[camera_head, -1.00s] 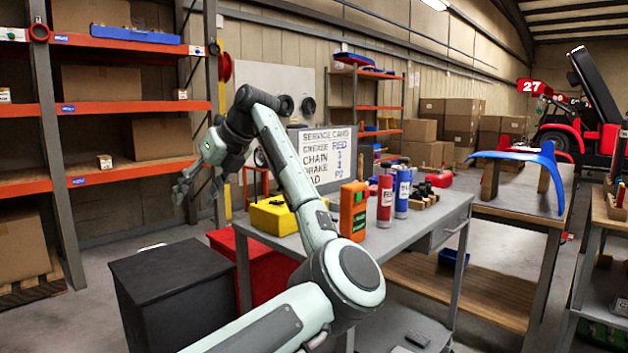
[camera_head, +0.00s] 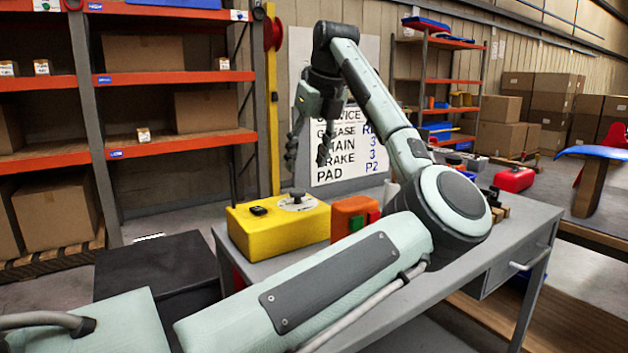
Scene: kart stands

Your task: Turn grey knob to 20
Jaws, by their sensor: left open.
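A yellow box (camera_head: 275,232) stands on the grey workbench (camera_head: 345,268). The dial's numbers are too small to read. My left gripper (camera_head: 307,160) is open and empty, with its fingers pointing down. In the picture it hangs just above the knob, apart from it. My right gripper is not in view.
An orange device (camera_head: 352,217) stands right of the yellow box, partly behind my left arm. A service card (camera_head: 345,150) stands behind. A black box (camera_head: 155,275) is left of the bench. Orange shelves (camera_head: 175,78) fill the left.

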